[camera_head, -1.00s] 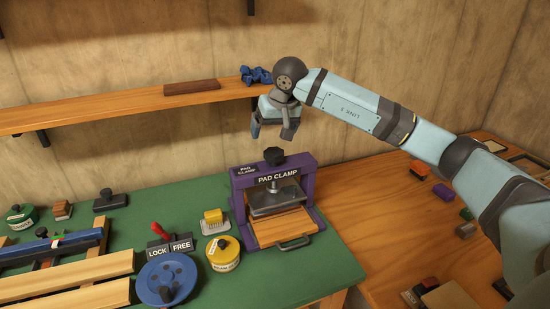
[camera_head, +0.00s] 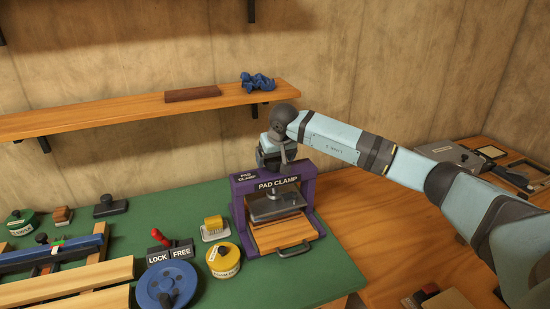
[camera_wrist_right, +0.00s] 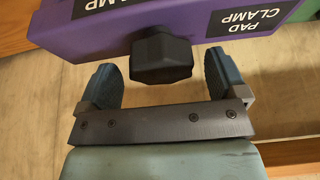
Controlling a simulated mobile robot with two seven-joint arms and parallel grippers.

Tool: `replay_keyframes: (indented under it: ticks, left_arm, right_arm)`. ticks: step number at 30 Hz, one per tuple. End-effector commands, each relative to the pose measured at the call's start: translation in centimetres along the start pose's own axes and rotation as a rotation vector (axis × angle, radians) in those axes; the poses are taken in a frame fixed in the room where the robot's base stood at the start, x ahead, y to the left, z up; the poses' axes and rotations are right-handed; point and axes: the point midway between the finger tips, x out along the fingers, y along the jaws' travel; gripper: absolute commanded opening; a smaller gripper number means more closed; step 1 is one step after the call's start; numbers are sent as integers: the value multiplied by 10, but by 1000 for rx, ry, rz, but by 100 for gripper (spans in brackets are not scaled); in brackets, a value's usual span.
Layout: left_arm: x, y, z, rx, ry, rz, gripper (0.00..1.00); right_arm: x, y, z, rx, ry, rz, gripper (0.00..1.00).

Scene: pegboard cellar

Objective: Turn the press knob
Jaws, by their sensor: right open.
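The press is a purple frame (camera_head: 242,212) labelled PAD CLAMP, standing on the green bench top; its purple top bar also shows in the right wrist view (camera_wrist_right: 70,32). A dark pressing plate (camera_head: 275,204) hangs inside it above a wooden board (camera_head: 284,232). The black faceted press knob (camera_wrist_right: 161,57) sits above the top bar. My right gripper (camera_head: 274,163) points down over the press and hides the knob in the head view. In the right wrist view its blue-grey fingers (camera_wrist_right: 161,80) are open on either side of the knob, with gaps visible. My left gripper is out of view.
A blue wheel (camera_head: 166,284), a LOCK/FREE plate (camera_head: 170,249) with a red lever and a yellow tin (camera_head: 223,258) stand left of the press. A wooden shelf (camera_head: 120,112) runs along the wall behind. A wooden bench lies to the right.

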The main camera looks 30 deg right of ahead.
Motion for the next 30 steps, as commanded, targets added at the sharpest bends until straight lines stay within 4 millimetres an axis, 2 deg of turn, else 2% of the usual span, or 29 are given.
replay_keyframes:
  ticks: [10,15,17,30]
  left_arm:
    - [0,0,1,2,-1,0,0]
    - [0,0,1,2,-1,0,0]
    - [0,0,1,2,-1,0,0]
    - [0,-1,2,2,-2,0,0]
  right_arm:
    - [4,0,0,0,0,0,91]
    - [4,0,0,0,0,0,52]
    - [4,0,0,0,0,0,41]
    - [4,0,0,81,1,35,42]
